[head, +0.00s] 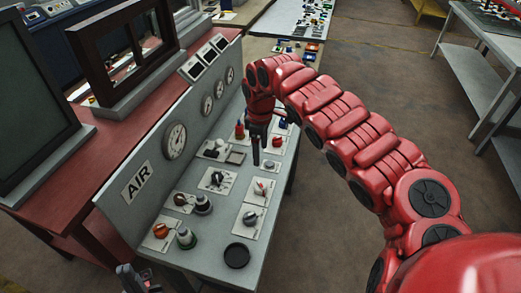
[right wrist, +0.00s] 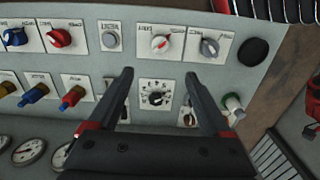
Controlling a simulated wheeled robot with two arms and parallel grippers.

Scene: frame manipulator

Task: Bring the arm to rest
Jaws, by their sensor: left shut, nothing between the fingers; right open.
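My red right arm (head: 345,125) reaches from the lower right across to the grey control panel (head: 207,254). Its right gripper (head: 259,152) hangs over the far half of the panel. In the right wrist view the right gripper (right wrist: 158,76) is open, with nothing between its fingers. A black rotary knob on a white plate (right wrist: 156,98) shows below, between the fingers; I cannot tell the exact height above it. My left gripper (head: 132,278) shows only in part at the bottom left of the head view, by the panel's near edge, shut and empty.
The panel carries several knobs and switches, such as a red-pointer knob (right wrist: 161,44), and a black round disc (head: 237,255). An upright board with gauges (head: 174,141) and an AIR label borders it on the left. Open floor (head: 305,240) lies to the right.

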